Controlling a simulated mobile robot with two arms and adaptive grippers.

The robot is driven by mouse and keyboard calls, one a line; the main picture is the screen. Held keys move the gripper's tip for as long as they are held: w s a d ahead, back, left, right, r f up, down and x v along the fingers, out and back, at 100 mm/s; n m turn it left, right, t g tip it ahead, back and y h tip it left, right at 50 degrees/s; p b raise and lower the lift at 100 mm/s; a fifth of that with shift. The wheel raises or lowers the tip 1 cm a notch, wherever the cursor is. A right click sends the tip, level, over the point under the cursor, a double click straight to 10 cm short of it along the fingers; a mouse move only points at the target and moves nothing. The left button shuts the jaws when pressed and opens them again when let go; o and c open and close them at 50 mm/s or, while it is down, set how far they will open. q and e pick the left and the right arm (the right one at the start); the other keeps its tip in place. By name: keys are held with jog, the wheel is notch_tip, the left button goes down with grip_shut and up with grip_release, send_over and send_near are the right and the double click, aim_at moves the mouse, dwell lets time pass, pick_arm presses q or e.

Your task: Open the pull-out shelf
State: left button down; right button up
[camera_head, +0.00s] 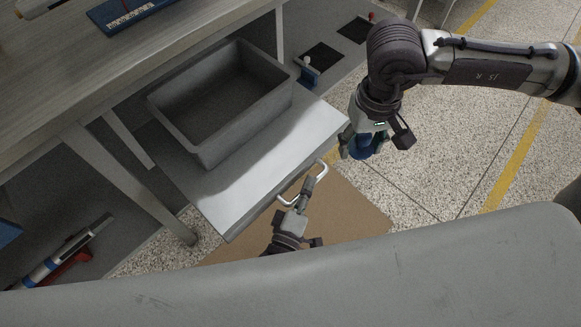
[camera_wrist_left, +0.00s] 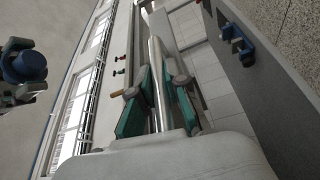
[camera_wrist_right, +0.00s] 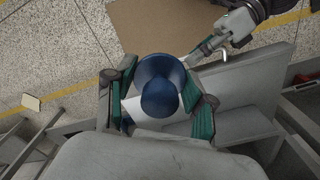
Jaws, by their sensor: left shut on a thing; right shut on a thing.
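The pull-out shelf (camera_head: 232,197) juts out from under the workbench, with a pale top. A silver bar handle (camera_head: 288,200) sits on its front edge. My left gripper (camera_head: 307,188) is at the handle. In the left wrist view its green fingers (camera_wrist_left: 158,88) are shut around a metal bar (camera_wrist_left: 157,75). My right gripper (camera_head: 362,145) is beside the shelf's right front corner. It is shut on a blue rounded object (camera_wrist_right: 160,85), which also shows in the head view (camera_head: 360,150). The shelf's rear part is hidden under the bench.
A grey open bin (camera_head: 205,150) stands empty on the shelf. The bench top (camera_head: 60,75) overhangs behind. A bench leg (camera_head: 125,180) stands to the left. Brown matting (camera_head: 350,210) lies on the speckled floor in front.

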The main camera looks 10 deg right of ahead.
pick_arm(q)
jog(key=shift+s+d+f, duration=0.1)
jog(key=shift+s+d, duration=0.35)
jog(key=shift+s, duration=0.2)
jog(key=shift+s+d, duration=0.4)
jog(key=shift+s, duration=0.2)
pick_arm(e)
jog(key=shift+r, duration=0.15)
pick_arm(q)
jog(key=c, duration=1.2)
grip_release()
jog(key=v, duration=1.2)
